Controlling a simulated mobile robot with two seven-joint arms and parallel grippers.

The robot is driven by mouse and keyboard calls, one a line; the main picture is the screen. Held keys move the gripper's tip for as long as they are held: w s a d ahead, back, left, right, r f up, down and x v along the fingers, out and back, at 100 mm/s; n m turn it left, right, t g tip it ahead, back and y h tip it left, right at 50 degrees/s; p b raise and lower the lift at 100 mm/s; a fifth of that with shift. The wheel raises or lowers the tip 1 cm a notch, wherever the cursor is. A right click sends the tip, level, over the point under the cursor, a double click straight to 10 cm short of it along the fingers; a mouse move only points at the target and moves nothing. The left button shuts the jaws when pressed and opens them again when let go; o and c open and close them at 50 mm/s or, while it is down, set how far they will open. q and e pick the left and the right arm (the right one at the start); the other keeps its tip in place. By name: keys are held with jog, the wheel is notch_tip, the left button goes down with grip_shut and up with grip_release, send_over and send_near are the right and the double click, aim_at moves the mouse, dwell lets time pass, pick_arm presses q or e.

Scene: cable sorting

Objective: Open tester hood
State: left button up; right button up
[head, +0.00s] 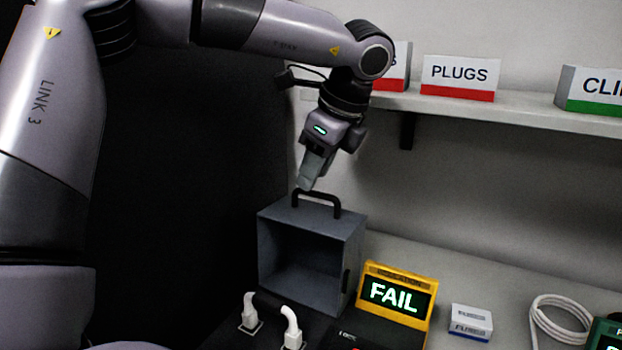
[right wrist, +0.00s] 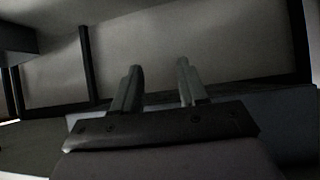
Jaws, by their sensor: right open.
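The tester hood (head: 351,245) is a grey box in the head view. Its open side faces me and its inside looks empty and dark. A black handle (head: 338,205) stands on its top. My left gripper (head: 305,186) points down at the handle's left end, with its fingertips at or just above it. Whether it touches the handle, and how far its jaws are apart, I cannot tell. A yellow tester display (head: 398,292) reading FAIL stands right of the hood. My right gripper (right wrist: 160,85) shows in the right wrist view, open with nothing between its fingers.
A black cable piece with white plug ends (head: 292,330) is in front of the hood. A small fuse box (head: 471,322), a white coiled cable (head: 558,318) and a green device (head: 606,334) are to the right. A shelf (head: 510,111) with labelled boxes, including PLUGS (head: 459,76), runs above.

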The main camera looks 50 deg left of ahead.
pick_arm(q)
jog(key=shift+x, duration=1.35)
grip_shut()
